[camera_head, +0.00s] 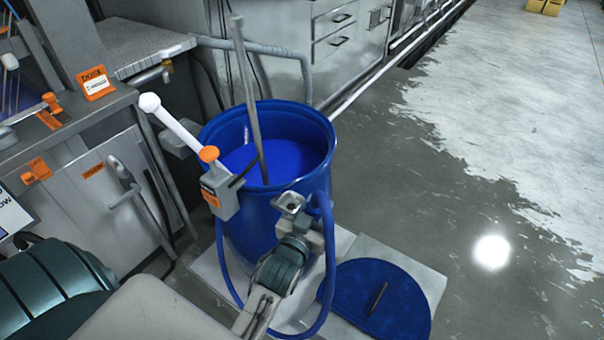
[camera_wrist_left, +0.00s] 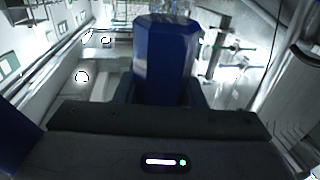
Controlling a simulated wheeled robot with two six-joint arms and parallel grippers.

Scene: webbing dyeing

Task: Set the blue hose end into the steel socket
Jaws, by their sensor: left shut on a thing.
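In the left wrist view my left gripper (camera_wrist_left: 163,98) is shut on the blue hose end (camera_wrist_left: 164,50), a faceted blue piece that stands out beyond the fingers. In the head view my left gripper (camera_head: 309,233) is small, in front of the blue drum's near wall. The blue hose (camera_head: 329,255) loops below the drum and rises on the right to the gripper; its held tip is hard to make out there. A small steel piece with a dark opening (camera_head: 291,202), seemingly the steel socket, shows just above the gripper at the drum rim. I cannot tell whether they touch. My right gripper is not in view.
The blue drum (camera_head: 265,222) holds blue liquid and an upright grey rod (camera_head: 249,95). A white lever (camera_head: 172,122) with an orange collar leans over its left rim.

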